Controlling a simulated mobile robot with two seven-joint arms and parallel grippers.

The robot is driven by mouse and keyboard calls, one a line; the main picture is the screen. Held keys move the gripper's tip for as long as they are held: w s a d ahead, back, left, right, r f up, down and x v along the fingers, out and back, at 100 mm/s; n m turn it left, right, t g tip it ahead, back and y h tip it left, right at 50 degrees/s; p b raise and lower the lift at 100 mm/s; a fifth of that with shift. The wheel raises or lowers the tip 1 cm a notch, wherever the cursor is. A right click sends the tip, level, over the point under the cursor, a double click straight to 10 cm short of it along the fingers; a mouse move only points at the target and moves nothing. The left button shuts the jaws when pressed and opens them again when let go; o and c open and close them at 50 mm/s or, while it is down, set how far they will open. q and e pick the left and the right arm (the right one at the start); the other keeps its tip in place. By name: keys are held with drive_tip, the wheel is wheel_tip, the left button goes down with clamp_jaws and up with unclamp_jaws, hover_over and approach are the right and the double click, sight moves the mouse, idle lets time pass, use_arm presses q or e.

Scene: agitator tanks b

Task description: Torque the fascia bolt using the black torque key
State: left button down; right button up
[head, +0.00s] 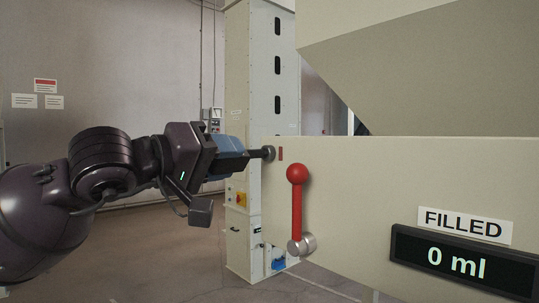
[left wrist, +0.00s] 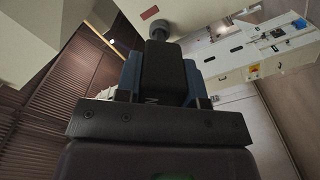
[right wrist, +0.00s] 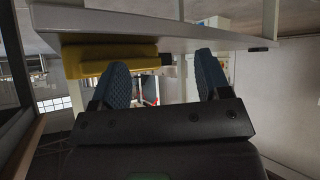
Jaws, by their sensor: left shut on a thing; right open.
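My left gripper (head: 240,153) is shut on the black torque key (left wrist: 163,78), whose body sits between the blue fingers in the left wrist view. The key's shaft points at the round grey fascia bolt (head: 268,152) near the left end of the pale fascia panel (head: 400,180). The bolt also shows in the left wrist view (left wrist: 159,29). The key's tip appears to meet the bolt head; whether it is fully seated I cannot tell. My right gripper (right wrist: 165,75) is open, outside the head view, with nothing between its fingers.
A red-knobbed lever (head: 297,200) stands on the fascia just right of the bolt. A small red-brown mark (head: 281,153) is beside the bolt. A display (head: 460,262) reads 0 ml under a FILLED label. A yellow object (right wrist: 105,58) is close beyond my right gripper's left finger.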

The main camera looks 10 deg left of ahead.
use_arm(q)
drive_tip(key=shift+m, duration=0.8)
use_arm(e)
drive_tip(key=shift+s+a+f, duration=0.1)
drive_tip(key=shift+f, duration=0.3)
use_arm(q)
drive_tip(key=shift+m, duration=0.3)
